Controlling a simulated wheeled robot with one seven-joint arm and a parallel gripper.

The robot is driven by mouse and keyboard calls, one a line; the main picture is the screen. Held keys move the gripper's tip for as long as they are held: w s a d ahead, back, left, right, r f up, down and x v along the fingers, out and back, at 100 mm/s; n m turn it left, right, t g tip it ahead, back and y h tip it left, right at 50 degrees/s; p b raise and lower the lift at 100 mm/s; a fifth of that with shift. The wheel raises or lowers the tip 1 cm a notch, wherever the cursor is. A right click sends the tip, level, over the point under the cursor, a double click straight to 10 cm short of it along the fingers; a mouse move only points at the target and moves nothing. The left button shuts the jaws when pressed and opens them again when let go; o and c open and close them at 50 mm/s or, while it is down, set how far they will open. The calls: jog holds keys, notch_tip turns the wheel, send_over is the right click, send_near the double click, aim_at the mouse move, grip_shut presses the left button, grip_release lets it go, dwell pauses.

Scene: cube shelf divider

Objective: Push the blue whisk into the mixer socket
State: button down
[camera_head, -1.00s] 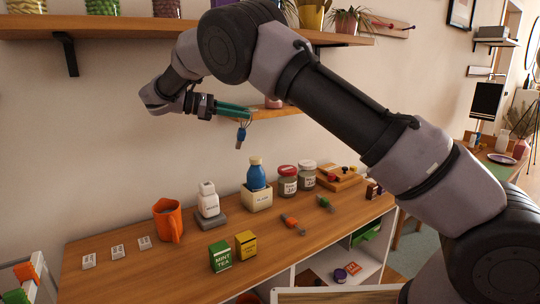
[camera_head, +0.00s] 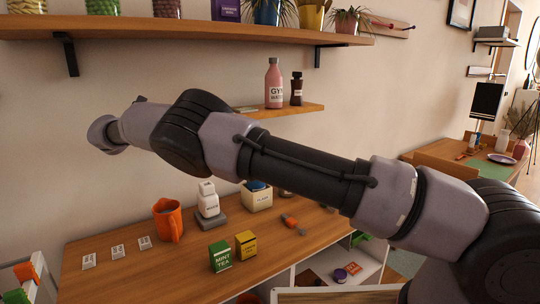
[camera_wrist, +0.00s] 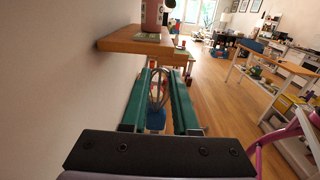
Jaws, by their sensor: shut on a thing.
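My gripper (camera_wrist: 157,100) shows in the wrist view, its two green fingers on either side of the blue whisk. The whisk's wire loops (camera_wrist: 158,82) stand between the fingers and its blue handle (camera_wrist: 156,120) is nearer the camera. The gripper is shut on it. In the head view my arm hides the gripper and the whisk. A white labelled unit on a grey base (camera_head: 208,206) stands on the table and may be the mixer; its label is too small to read surely. I cannot make out a socket.
A small wall shelf (camera_head: 300,110) holds a pink bottle (camera_head: 273,88) and a dark bottle (camera_head: 296,90); its edge is near the fingers in the wrist view. An orange mug (camera_head: 167,220), a cream box (camera_head: 257,200), and green (camera_head: 220,256) and yellow (camera_head: 246,244) boxes stand on the table.

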jog(key=shift+f, duration=0.75)
jog(key=shift+f, duration=4.9)
jog(key=c, duration=0.6)
grip_release()
